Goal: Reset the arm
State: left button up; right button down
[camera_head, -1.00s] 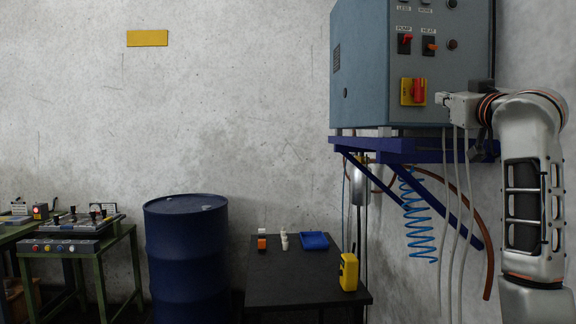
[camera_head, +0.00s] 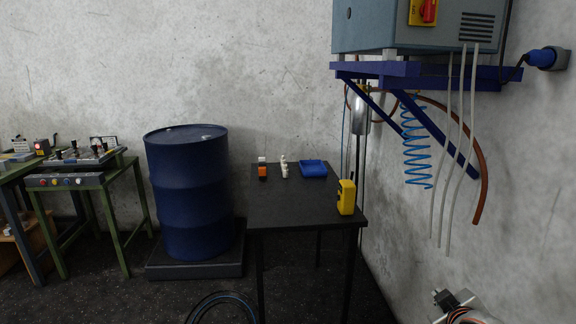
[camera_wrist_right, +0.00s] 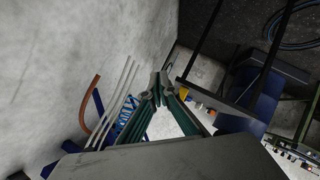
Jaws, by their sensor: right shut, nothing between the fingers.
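My right arm (camera_head: 465,312) shows only at the bottom right corner of the head view, low in front of the grey wall. My right gripper (camera_wrist_right: 160,86) is in the middle of the wrist view, with its fingers together and nothing between them. The wrist view is tilted. My left gripper is not in view.
A blue-grey control box (camera_head: 385,28) sits on a blue wall bracket (camera_head: 400,72), with hoses hanging below. A black table (camera_head: 290,208) carries a yellow device (camera_head: 346,197) and a blue tray (camera_head: 313,169). A blue drum (camera_head: 190,195) stands left of it.

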jog(key=s+f+n+g, duration=0.1)
jog(key=s+f, duration=0.3)
jog(key=s, duration=0.4)
jog(key=s+f+g, duration=0.2)
jog(key=s+f, duration=0.3)
jog(key=s, duration=0.4)
jog(key=s+f+n+g, duration=0.1)
jog(key=s+f, duration=0.3)
jog(key=s, duration=0.4)
jog(key=a+f+m+t+y+b, duration=0.1)
jog(key=a+f+y+b, duration=0.1)
jog(key=a+f, duration=0.6)
jog(key=a+f+m+t+y+b, duration=0.1)
jog(key=a+f+t+y+b, duration=0.1)
jog(key=a+f, duration=0.6)
notch_tip(320, 180, down, 4)
jog(key=shift+w+f+m+y+b, duration=0.35)
jog(key=shift+y+b, duration=0.4)
jog(key=shift+y, duration=0.45)
jog(key=shift+w+d+r, duration=0.1)
